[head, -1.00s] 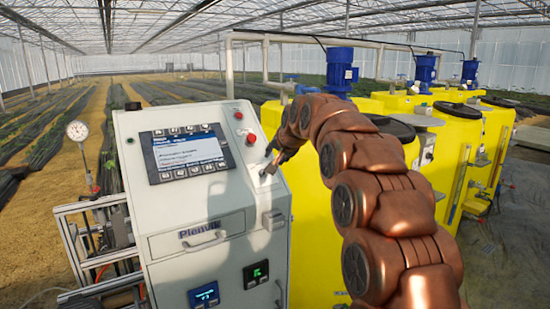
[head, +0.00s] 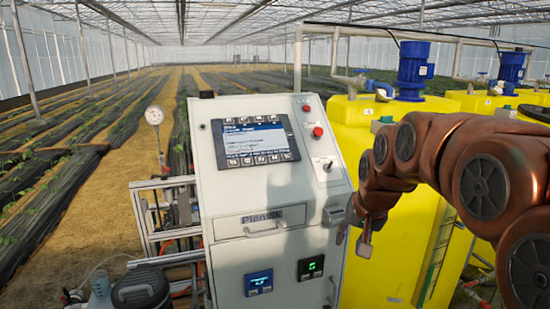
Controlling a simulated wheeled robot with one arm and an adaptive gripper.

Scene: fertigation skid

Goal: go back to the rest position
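My gripper (head: 364,240) hangs at the right edge of the control cabinet (head: 228,195), in front of a yellow tank (head: 400,270), pointing down. I cannot tell whether its fingers are open or shut, and nothing shows held in it. My copper-coloured arm reaches in from the right edge of the head view. The cabinet stands upright with a lit screen (head: 255,142), a red button (head: 318,131) and a small selector switch (head: 326,166) on its sloped face. My gripper is apart from the switch.
Yellow tanks with blue motors (head: 412,70) stand at the right behind my arm. A pressure gauge (head: 154,115) and metal framing stand left of the cabinet. A dark-lidded container (head: 140,292) is at the lower left. Crop rows lie open behind.

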